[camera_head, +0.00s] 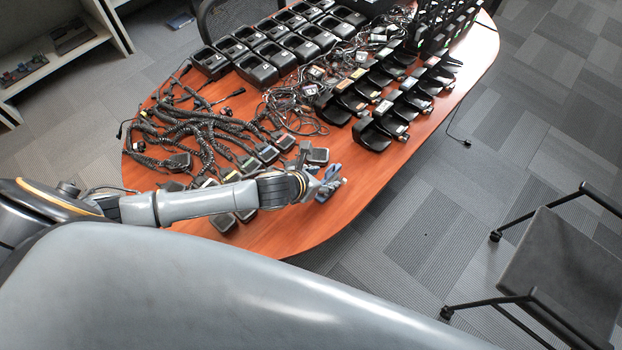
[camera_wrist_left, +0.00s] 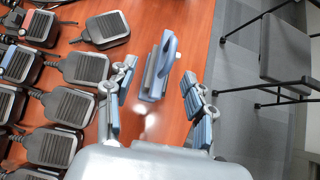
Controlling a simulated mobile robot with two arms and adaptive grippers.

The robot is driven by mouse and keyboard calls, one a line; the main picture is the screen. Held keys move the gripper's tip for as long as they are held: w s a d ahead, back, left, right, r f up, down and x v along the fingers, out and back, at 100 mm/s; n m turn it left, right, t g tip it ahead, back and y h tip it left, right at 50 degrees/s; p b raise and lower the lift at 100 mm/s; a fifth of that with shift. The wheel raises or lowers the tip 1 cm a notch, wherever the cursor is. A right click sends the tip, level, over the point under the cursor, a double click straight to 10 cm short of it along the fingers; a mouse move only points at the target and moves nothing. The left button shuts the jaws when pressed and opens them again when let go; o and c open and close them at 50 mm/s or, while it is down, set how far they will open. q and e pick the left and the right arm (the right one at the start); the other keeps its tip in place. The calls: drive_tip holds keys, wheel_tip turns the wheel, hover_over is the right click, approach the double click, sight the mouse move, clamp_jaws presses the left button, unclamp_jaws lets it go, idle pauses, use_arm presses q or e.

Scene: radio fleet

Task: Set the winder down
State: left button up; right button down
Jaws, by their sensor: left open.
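The winder (camera_wrist_left: 157,66), a small blue-grey piece with a flat block and a rounded loop, is at the orange-brown table (camera_wrist_left: 146,121) in the left wrist view. It appears to rest on the wood, apart from both fingers. My left gripper (camera_wrist_left: 156,92) is open, with one finger on each side of the winder's near end and a gap to each. In the head view my left gripper (camera_head: 322,182) is over the table's near right edge and largely hides the winder. My right gripper is not in view.
Several black speaker microphones (camera_wrist_left: 67,106) with coiled cords lie left of the gripper. Black holders (camera_head: 372,137), tangled cables and rows of chargers (camera_head: 257,71) fill the far table. A chair (camera_head: 560,262) stands at right on carpet.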

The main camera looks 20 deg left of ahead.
use_arm(q)
drive_tip(key=v, duration=0.7)
drive_tip(key=shift+s+r, duration=0.25)
drive_tip(key=shift+r, duration=0.05)
drive_tip(key=shift+a, duration=0.15)
